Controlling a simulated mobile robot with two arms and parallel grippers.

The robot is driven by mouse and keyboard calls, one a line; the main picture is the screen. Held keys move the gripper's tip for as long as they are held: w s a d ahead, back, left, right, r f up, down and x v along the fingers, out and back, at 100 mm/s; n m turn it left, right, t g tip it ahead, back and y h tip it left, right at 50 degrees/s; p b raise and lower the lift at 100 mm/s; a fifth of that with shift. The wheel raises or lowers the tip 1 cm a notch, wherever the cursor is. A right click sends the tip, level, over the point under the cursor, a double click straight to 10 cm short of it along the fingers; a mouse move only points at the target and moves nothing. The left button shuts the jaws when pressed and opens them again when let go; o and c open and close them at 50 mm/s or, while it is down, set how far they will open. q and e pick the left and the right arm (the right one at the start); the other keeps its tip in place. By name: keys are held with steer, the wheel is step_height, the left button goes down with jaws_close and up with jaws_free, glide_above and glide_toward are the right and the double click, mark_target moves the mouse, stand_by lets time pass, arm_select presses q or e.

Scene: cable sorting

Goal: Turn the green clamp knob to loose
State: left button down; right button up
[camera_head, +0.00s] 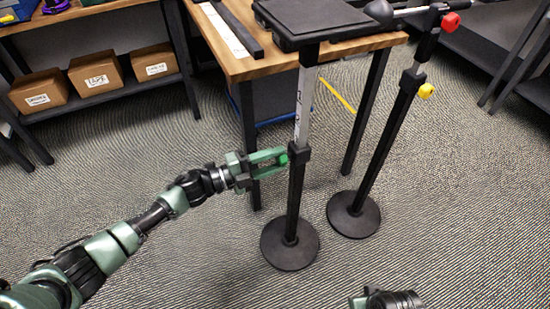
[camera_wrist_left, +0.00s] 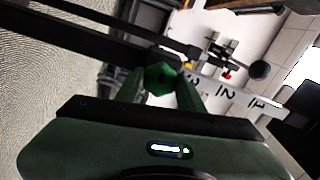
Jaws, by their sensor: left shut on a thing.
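The green clamp knob (camera_head: 283,160) sits on the side of a black clamp collar (camera_head: 299,153) on the near stand's post. My left gripper (camera_head: 279,161) reaches in from the left and is shut on the knob. In the left wrist view the knob (camera_wrist_left: 159,78) shows between the two green fingers (camera_wrist_left: 166,92). A pale scale tube (camera_head: 306,95) with marks rises from the collar to a flat black platform (camera_head: 310,20). In the head view, a dark piece of my right arm (camera_head: 388,299) shows at the bottom edge, but its gripper fingers do not show.
A second stand (camera_head: 385,145) with a yellow knob (camera_head: 426,90) and a red knob (camera_head: 451,21) stands to the right. A wooden table (camera_head: 240,66) is behind the near stand. Cardboard boxes (camera_head: 95,72) sit on a shelf at left. The floor left of the stand is clear.

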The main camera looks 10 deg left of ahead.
arm_select(q)
steer(key=c, duration=0.9)
jaws_free()
steer(key=v, duration=0.8)
arm_select(e)
steer(key=shift+a+f, duration=0.1)
steer(key=shift+f, duration=0.7)
arm_select(q)
steer(key=shift+w, duration=0.1)
arm_select(e)
steer(key=shift+w, duration=0.15)
